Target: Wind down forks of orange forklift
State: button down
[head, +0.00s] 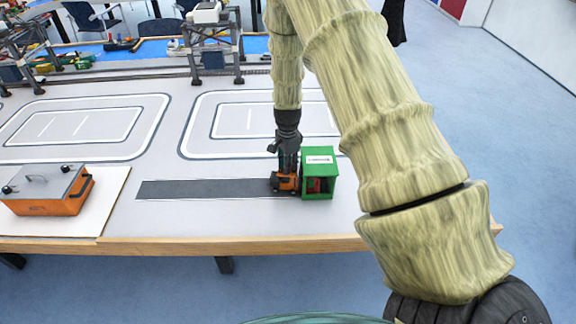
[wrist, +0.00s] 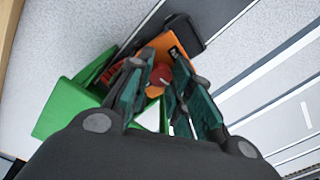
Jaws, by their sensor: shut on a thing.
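The orange forklift (head: 285,183) stands at the right end of a dark strip on the table, close beside a small green shed (head: 332,182). My gripper (head: 288,158) reaches down onto the top of the forklift from above. In the wrist view the forklift's orange body (wrist: 153,47) shows beyond the fingers. A round red knob (wrist: 161,74) sits between the two fingers of my gripper (wrist: 160,68), which is shut on it. The forks are not clear in either view; the fingers and shed hide that side.
A red thing (head: 314,185) is inside the shed. An orange box with a grey lid (head: 47,190) stands on a white board at the left. Gantry cranes (head: 214,50) stand at the back. The dark strip (head: 200,189) left of the forklift is clear.

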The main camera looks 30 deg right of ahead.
jog(key=n, duration=0.3)
jog(key=shift+n+b, duration=0.3)
jog(key=shift+b, duration=0.1)
jog(key=n, duration=0.3)
jog(key=shift+n+b, duration=0.3)
jog(key=shift+b, duration=0.05)
jog(key=n, duration=0.6)
jog(key=shift+n+b, duration=0.35)
jog(key=shift+n, duration=0.05)
dwell(0.6)
jog(key=c, duration=1.3)
grip_release()
notch_tip(320, 180, up, 12)
